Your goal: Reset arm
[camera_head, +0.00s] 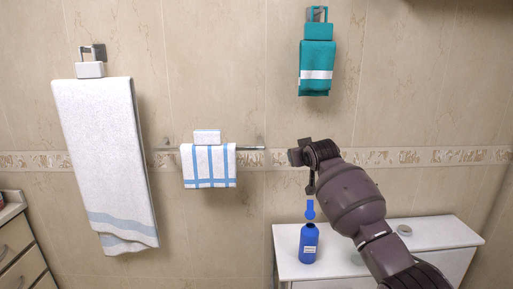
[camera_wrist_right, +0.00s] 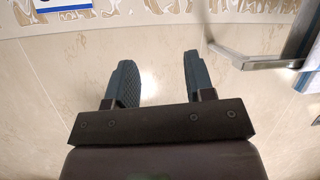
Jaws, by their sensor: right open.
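My right arm comes in from the lower right in the head view, and its gripper (camera_head: 301,156) is raised in front of the tiled wall, above the white cabinet. In the right wrist view the two dark fingers of my right gripper (camera_wrist_right: 157,62) stand apart with nothing between them. My left gripper is not in view.
A blue bottle (camera_head: 309,243) stands on the white cabinet top (camera_head: 448,232), below the gripper. A round grey item (camera_head: 404,230) lies behind my arm. A white towel (camera_head: 100,150), a blue-striped towel (camera_head: 209,168) and a teal towel (camera_head: 317,62) hang on the wall.

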